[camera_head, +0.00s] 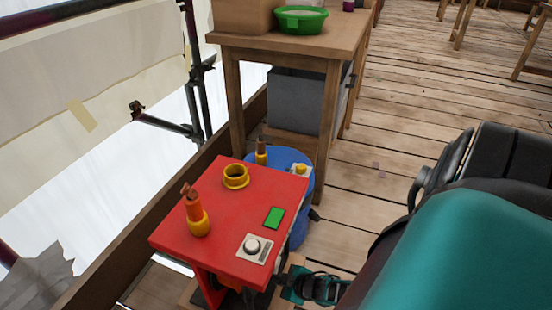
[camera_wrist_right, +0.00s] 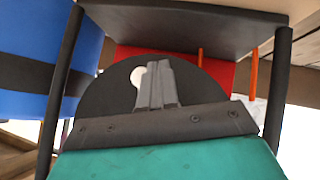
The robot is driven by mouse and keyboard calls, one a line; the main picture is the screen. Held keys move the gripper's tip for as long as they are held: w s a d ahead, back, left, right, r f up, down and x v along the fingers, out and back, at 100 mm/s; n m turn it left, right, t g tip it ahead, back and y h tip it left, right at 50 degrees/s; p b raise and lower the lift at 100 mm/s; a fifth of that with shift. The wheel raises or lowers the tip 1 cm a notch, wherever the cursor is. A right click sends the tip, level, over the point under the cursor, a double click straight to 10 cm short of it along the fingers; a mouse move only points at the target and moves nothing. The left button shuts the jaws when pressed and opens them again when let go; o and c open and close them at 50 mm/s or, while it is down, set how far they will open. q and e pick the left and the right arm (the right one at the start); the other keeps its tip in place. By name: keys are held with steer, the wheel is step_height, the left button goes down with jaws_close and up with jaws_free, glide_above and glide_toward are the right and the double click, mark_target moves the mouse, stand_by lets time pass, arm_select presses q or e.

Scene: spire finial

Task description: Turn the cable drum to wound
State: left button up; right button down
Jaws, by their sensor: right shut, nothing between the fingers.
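A black round disc (camera_wrist_right: 98,100), which looks like the cable drum, stands upright under the red-topped stand in the right wrist view. A pale round spot (camera_wrist_right: 138,76) shows on its face. My right gripper (camera_wrist_right: 158,66) is shut and empty in front of the disc. Its fingertips overlap the disc's middle, beside the pale spot; I cannot tell whether they touch it. In the head view my right gripper (camera_head: 288,286) is low at the stand's right side, and the disc is largely hidden below the red top (camera_head: 180,240). My left gripper is not in view.
The red top carries an orange-and-yellow piece (camera_head: 198,222), a yellow ring (camera_head: 236,177), a green pad (camera_head: 274,217) and a knob plate (camera_head: 254,247). Dark posts (camera_wrist_right: 278,90) flank the disc. A blue drum-shaped body (camera_head: 305,188) stands behind. Plank floor (camera_head: 370,175) is open at right.

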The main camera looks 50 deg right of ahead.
steer(key=d+n+t+h, duration=0.1)
steer(key=d+h, duration=0.1)
steer(key=h, duration=0.1)
steer(key=shift+w+n+t, duration=0.35)
steer(key=shift+n+t, duration=0.05)
steer(key=shift+w+d+r, duration=0.1)
steer(key=shift+w+d, duration=0.05)
steer(key=shift+d, duration=0.15)
stand_by(0.5)
steer(key=shift+w+d+r+n+h, duration=0.15)
steer(key=shift+d+n+h, duration=0.25)
steer(key=shift+d+h, duration=0.1)
stand_by(0.9)
steer(key=shift+r, duration=0.1)
stand_by(1.1)
